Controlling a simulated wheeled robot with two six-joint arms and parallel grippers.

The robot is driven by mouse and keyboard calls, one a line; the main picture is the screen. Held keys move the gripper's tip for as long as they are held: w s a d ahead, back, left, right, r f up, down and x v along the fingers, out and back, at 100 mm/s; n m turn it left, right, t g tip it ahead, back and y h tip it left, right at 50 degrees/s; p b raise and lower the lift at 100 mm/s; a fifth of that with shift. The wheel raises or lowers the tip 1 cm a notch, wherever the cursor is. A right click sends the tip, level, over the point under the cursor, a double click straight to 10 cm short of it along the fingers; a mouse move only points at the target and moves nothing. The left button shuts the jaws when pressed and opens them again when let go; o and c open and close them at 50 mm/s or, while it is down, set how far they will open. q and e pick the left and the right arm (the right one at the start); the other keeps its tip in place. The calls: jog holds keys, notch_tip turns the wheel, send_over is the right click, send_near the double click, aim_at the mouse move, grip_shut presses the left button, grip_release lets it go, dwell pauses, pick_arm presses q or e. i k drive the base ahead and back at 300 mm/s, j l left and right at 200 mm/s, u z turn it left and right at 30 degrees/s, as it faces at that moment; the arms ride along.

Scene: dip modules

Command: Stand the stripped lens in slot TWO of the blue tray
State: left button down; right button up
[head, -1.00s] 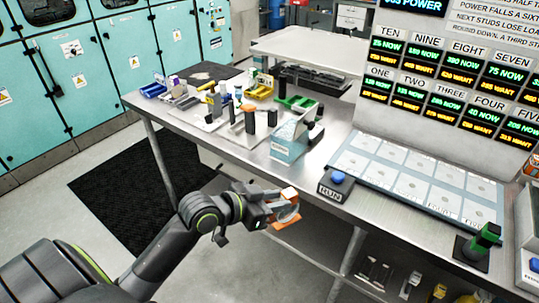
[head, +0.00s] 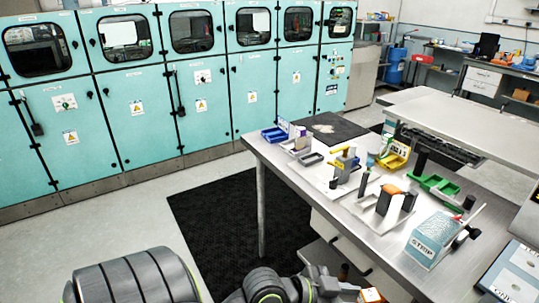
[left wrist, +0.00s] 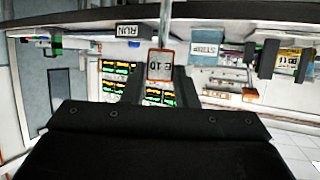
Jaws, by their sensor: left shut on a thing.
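My left gripper (left wrist: 160,78) is shut on a small lens piece (left wrist: 160,64), which shows an orange edge and a pale face with dark lettering in the left wrist view. In the head view only its orange and white part (head: 372,295) shows at the bottom edge, below the table's front; the rest is cut off. The blue tray (head: 274,136) sits at the far left end of the table, well away from my left gripper. Its slots and their labels are too small to read. My right gripper is in neither view.
The steel table (head: 345,228) carries yellow (head: 393,162) and green (head: 438,186) trays, upright fixtures and the STRIP box (head: 430,242) at right. A dark mat (head: 328,129) lies at the far left corner. Open floor with a black mat (head: 225,225) lies left of the table.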

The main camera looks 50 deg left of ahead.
aim_at(278, 139)
jog(key=i+j, duration=0.1)
jog(key=j, duration=0.6)
jog(key=i+j, duration=0.1)
jog(key=j, duration=0.6)
jog(key=i+j, duration=0.1)
jog(key=j, duration=0.6)
